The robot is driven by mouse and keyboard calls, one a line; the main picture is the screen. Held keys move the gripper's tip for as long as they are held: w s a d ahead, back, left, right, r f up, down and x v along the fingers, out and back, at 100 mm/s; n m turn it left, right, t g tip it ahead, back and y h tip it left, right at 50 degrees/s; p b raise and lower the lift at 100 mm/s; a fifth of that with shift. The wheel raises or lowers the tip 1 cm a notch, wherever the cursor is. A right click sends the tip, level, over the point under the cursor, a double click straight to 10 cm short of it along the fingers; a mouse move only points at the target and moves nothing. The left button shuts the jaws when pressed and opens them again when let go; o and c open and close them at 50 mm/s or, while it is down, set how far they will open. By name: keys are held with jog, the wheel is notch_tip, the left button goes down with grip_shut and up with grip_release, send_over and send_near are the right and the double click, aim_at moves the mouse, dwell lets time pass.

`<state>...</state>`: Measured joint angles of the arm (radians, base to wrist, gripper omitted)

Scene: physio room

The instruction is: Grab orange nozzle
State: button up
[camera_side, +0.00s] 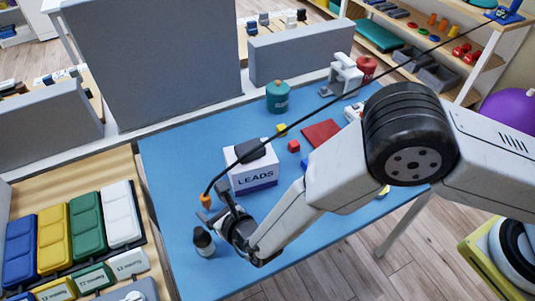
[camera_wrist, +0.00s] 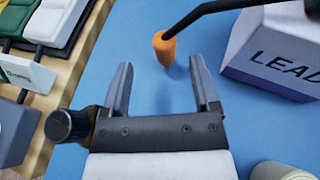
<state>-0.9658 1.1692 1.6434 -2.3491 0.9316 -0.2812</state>
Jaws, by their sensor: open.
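The orange nozzle (camera_side: 206,201) sits on the end of a thin black cable or rod that comes down from the upper right, over the box. In the wrist view the orange nozzle (camera_wrist: 165,48) hangs just beyond my fingertips, roughly midway between them, with a shadow on the blue surface below. My gripper (camera_side: 215,214) is by the nozzle in the side view, over the left part of the blue table. In the wrist view my gripper (camera_wrist: 163,75) is open, with nothing between its fingers.
A white LEADS box (camera_side: 252,173) stands right of the nozzle, a dark bottle (camera_side: 203,243) close to my gripper. Red (camera_side: 293,146) and yellow (camera_side: 281,130) blocks and a green jar (camera_side: 278,97) stand farther back. Coloured trays (camera_side: 55,238) fill the left bench. The blue table (camera_side: 178,160) is bare at left.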

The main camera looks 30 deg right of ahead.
aim_at(202, 196)
jog(key=shift+x, duration=1)
jog(key=shift+w, duration=0.1)
jog(key=shift+d+f+x, duration=0.1)
jog(key=shift+d+x, duration=0.05)
jog(key=shift+x, duration=0.7)
jog(key=shift+d+f+x, duration=0.1)
jog(key=shift+d+x, duration=0.05)
jog(key=shift+x, duration=1.55)
jog(key=shift+r, duration=0.1)
grip_shut()
